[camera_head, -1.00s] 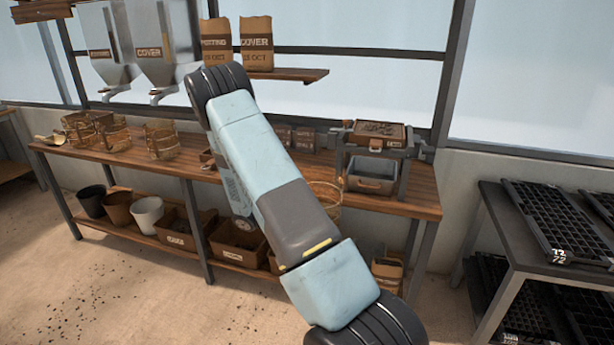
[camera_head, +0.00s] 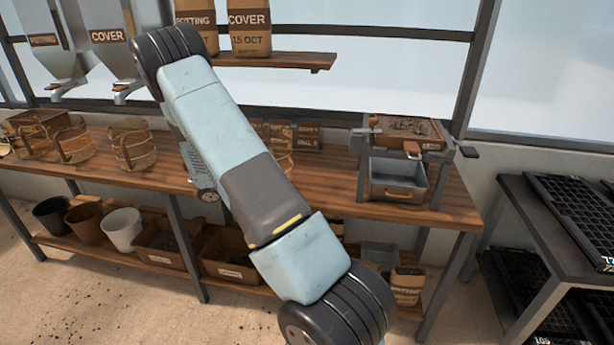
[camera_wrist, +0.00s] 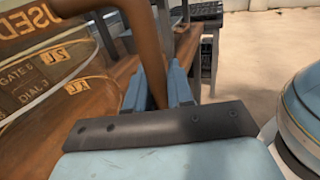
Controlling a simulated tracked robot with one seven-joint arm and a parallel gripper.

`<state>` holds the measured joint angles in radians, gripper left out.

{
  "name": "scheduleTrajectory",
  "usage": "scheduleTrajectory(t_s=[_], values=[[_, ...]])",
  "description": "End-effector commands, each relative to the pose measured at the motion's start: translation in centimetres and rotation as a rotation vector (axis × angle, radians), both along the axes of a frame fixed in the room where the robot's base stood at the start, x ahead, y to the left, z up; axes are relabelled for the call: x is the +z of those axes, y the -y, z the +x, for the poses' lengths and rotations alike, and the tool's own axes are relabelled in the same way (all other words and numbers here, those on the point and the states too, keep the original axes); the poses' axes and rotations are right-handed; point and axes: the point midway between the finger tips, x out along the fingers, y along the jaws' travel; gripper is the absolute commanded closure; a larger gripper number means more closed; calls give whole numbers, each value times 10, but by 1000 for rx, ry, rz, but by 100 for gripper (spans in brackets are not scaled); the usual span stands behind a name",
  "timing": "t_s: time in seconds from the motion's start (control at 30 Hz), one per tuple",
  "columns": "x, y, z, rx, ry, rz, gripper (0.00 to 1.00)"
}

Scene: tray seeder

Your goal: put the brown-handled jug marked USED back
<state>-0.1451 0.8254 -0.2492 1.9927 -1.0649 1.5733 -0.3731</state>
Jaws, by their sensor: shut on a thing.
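The jug marked USED (camera_wrist: 30,25) fills the upper left of the wrist view. Its clear amber wall also carries the words GATE 5 and DIAL 3. Its brown handle (camera_wrist: 150,45) stands between the blue fingers of my gripper (camera_wrist: 160,88), which is shut on it. The jug's base is not clearly visible. In the head view my arm hides my gripper. An amber jug (camera_head: 281,160) shows partly behind my arm there; I cannot tell if it is the held one.
Several amber jugs (camera_head: 132,152) stand at the left of the wooden bench (camera_head: 330,188). A stand at the right holds a soil tray (camera_head: 402,128) above a grey bin (camera_head: 397,190). Hoppers (camera_head: 113,50) hang at upper left. Bare bench lies left of the stand. A dark tray rack (camera_head: 535,215) stands at far right.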

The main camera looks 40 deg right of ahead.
Motion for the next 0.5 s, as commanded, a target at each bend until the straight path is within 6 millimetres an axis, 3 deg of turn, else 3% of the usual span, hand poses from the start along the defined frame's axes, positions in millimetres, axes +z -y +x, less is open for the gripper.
scheduleTrajectory(t_s=[0.17,0.5], values=[[0,11,-6,-4,0,-1,100],[0,70,-39,-2,-1,0,100]])
